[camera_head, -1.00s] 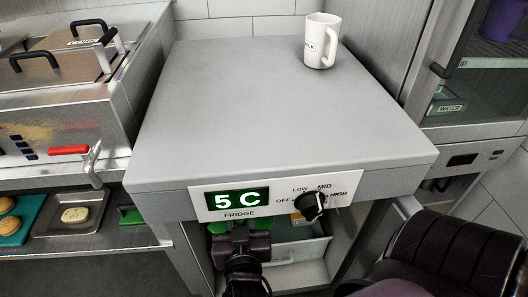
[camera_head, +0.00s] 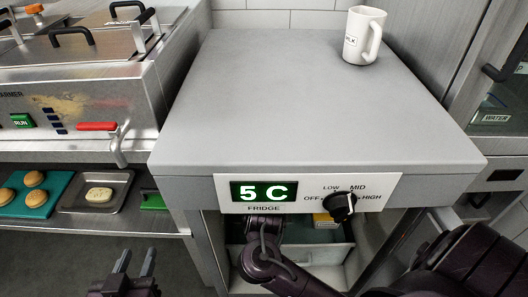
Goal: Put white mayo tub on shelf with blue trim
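My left gripper (camera_head: 135,263) is at the bottom left, in front of the counter. Its two fingers point up and stand apart, with nothing between them. A purple link of my arm (camera_head: 272,262) reaches into the open fridge (camera_head: 292,208) under the grey top; the fingers of my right gripper do not show. Inside the fridge is a pale bin (camera_head: 318,252) with a small yellow and white item (camera_head: 323,219) behind its front; I cannot tell what that item is. I cannot make out a white mayo tub or a shelf with blue trim.
A white mug (camera_head: 357,38) stands at the back right of the fridge top (camera_head: 300,105), which is otherwise clear. At left are a steel warmer (camera_head: 90,95) with a red handle, a teal tray (camera_head: 30,195) of buns and a metal tray (camera_head: 95,190). A glass-doored cabinet (camera_head: 492,75) stands at right.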

